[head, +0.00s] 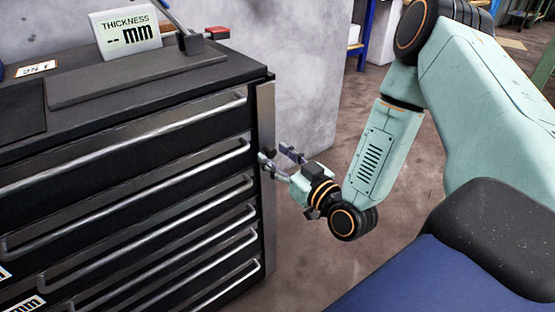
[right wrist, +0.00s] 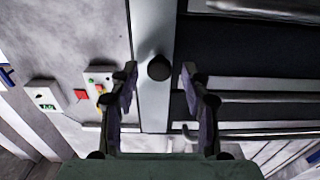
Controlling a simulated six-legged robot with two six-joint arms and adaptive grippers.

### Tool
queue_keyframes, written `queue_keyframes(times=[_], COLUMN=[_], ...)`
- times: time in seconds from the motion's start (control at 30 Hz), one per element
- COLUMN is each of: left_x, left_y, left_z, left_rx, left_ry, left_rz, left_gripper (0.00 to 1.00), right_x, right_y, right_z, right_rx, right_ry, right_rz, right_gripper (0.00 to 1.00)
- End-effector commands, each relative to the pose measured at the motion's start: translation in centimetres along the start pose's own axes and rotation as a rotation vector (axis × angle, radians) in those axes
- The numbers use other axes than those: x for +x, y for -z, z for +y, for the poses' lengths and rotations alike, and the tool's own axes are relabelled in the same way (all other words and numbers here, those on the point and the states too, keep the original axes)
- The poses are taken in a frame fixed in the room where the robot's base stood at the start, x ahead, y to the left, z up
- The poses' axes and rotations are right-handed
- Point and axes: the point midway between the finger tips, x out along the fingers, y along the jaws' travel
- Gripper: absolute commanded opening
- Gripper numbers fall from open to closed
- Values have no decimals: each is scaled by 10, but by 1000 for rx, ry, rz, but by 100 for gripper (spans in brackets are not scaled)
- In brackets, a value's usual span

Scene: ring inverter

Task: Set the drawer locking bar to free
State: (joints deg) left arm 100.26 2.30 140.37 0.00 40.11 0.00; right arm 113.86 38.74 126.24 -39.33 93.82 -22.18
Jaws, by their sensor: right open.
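The drawer locking bar (head: 266,110) is a grey upright strip along the right front edge of the black drawer cabinet (head: 120,75). A dark round knob (right wrist: 159,68) sticks out from the bar (right wrist: 150,25) in the right wrist view. My right gripper (head: 274,154) is at the bar, at about the height of the upper drawers. In the right wrist view my gripper (right wrist: 158,76) is open, with one finger on each side of the knob. I cannot tell whether either finger touches it. My left gripper is not in view.
The drawers have long metal handles (head: 215,107) close beside the bar. A thickness gauge display (head: 125,32) stands on the cabinet top. A grey wall (head: 300,70) is behind the cabinet. The floor (head: 400,200) to the right looks clear.

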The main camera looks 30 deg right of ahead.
Motion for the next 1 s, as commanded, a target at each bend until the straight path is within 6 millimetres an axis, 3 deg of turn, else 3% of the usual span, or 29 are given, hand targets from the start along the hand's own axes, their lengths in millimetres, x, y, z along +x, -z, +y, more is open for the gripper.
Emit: queue_keyframes(times=[0.17, 0.7, 1.0], left_x=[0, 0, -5], left_y=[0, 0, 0], left_z=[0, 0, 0], left_rx=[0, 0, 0], left_ry=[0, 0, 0], left_rz=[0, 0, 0], left_gripper=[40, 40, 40], right_x=[1, 0, -1], right_y=[0, 0, 0], right_z=[0, 0, 1], right_rx=[0, 1, 2], right_ry=[-1, 0, 12], right_rz=[0, -1, -3], right_gripper=[47, 1, 0])
